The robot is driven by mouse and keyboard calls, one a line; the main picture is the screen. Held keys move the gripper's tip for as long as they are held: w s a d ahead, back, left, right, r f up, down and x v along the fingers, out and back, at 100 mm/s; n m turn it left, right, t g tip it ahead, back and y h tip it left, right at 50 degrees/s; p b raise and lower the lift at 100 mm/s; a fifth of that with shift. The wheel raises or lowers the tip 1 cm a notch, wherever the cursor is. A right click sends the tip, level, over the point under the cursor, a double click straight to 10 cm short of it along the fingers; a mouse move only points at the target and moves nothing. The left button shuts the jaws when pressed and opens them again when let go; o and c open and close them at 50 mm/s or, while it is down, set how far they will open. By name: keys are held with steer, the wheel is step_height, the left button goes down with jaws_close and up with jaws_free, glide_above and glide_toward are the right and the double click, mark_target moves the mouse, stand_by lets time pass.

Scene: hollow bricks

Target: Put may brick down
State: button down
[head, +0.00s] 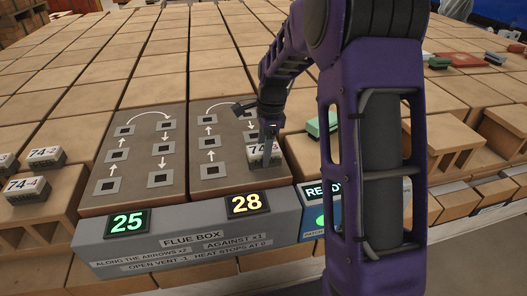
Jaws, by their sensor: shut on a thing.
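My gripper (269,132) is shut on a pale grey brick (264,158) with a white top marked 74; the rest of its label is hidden. It holds the brick at the lower right of the right-hand panel (228,179) of the flue box (190,240). I cannot tell whether the brick touches the panel. The panel has grey square pads joined by white arrows; the brick covers its lower right part. The left-hand panel (136,157) has bare pads. The displays read 25 (127,223) and 28 (247,204).
Two similar bricks marked 74-4 stand at the left, one farther back (45,157) and one nearer (25,189). A green block (322,124) lies right of the panel. A blue READY panel (317,208) is partly hidden by my arm. Several loose items lie at the far right.

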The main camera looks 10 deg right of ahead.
steer(key=shift+f, duration=0.1)
steer(key=shift+c, duration=0.6)
jaws_free()
step_height(320, 180, up, 12)
steer(key=d+p, duration=0.1)
steer(key=shift+d+p, duration=0.2)
steer(key=shift+p, duration=0.2)
steer(key=shift+r, duration=0.2)
